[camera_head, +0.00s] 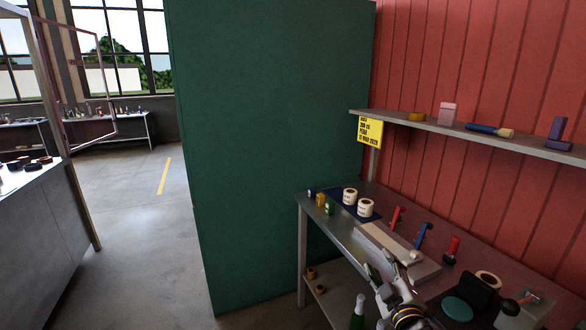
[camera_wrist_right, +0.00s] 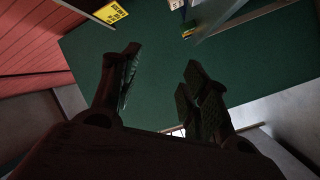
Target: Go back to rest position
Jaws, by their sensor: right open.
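My right gripper (camera_head: 393,270) is over the near part of the metal workbench (camera_head: 318,220) at the lower right of the head view. Its fingers are apart with nothing between them; the right wrist view shows the same open gripper (camera_wrist_right: 160,78) in front of the green partition (camera_wrist_right: 250,85). A pale rectangular block or board (camera_head: 385,242) lies on the bench by the fingertips; I cannot tell whether they touch it. My left gripper is not in view.
White labelled rolls (camera_head: 365,207), a red-handled tool (camera_head: 397,217), a blue-handled tool (camera_head: 423,236) and a red-and-black item (camera_head: 451,250) stand on the bench. A shelf (camera_head: 430,124) runs above. A green bottle (camera_head: 357,312) is below. Open floor (camera_head: 140,240) lies left.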

